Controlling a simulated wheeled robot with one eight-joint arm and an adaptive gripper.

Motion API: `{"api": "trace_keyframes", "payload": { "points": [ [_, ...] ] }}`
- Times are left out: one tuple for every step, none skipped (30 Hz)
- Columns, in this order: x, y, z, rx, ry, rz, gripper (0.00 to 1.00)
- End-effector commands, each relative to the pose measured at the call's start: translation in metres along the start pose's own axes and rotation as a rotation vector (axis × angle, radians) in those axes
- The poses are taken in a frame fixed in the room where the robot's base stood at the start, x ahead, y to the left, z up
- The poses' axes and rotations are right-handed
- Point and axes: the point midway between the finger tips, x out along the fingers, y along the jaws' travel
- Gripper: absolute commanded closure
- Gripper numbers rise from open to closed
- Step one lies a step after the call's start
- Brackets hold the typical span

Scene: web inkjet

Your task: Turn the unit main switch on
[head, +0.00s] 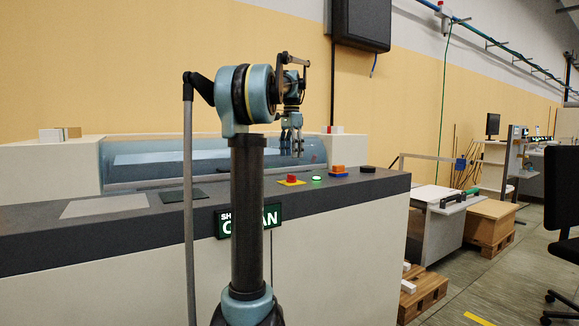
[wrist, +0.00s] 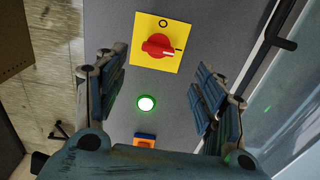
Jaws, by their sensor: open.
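The main switch is a red rotary knob (wrist: 158,46) on a yellow square plate (wrist: 146,62), marked O and I. In the wrist view the knob's grip lies roughly crosswise, with one end towards the I mark; I cannot tell its exact setting. In the head view the red knob (head: 291,178) sits on the grey console top. My gripper (head: 292,152) is above the console near the switch, fingers pointing down. In the wrist view my gripper (wrist: 160,95) is open and empty, its fingers wide apart, with the switch beyond them and not touched.
A lit green lamp (head: 317,178) and an orange-and-blue control (head: 338,171) are beside the switch. A black disc (head: 368,169) lies farther right. A clear cover (head: 220,157) runs behind the console top. A dark green pad (head: 184,196) lies left.

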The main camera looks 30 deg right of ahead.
Motion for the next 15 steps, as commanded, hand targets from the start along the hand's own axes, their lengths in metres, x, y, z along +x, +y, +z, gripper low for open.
{"api": "trace_keyframes", "payload": {
  "points": [
    [-0.008,0.000,0.000,0.000,0.000,0.000,0.37],
    [-0.012,0.000,0.000,0.000,0.000,0.000,0.37],
    [-0.016,-0.001,0.000,0.000,0.000,0.000,0.37],
    [-0.020,-0.001,0.000,0.000,0.000,0.000,0.37],
    [-0.023,-0.001,0.000,0.000,0.000,0.000,0.37],
    [-0.026,-0.001,0.000,0.000,0.000,0.000,0.37],
    [-0.028,-0.001,0.000,0.000,0.000,0.000,0.37],
    [-0.029,-0.001,0.000,0.000,0.000,0.000,0.37],
    [-0.031,-0.001,0.000,0.000,0.000,0.000,0.37],
    [-0.032,0.000,0.000,0.000,0.000,0.000,0.37],
    [-0.033,0.000,0.000,0.000,0.000,0.000,0.37],
    [-0.034,0.000,0.000,0.000,0.000,0.000,0.37],
    [-0.034,0.000,0.000,0.000,0.000,0.000,0.37],
    [-0.034,0.000,0.000,0.000,0.000,0.000,0.37],
    [-0.034,0.000,0.000,0.000,0.000,0.000,0.37]
  ]
}}
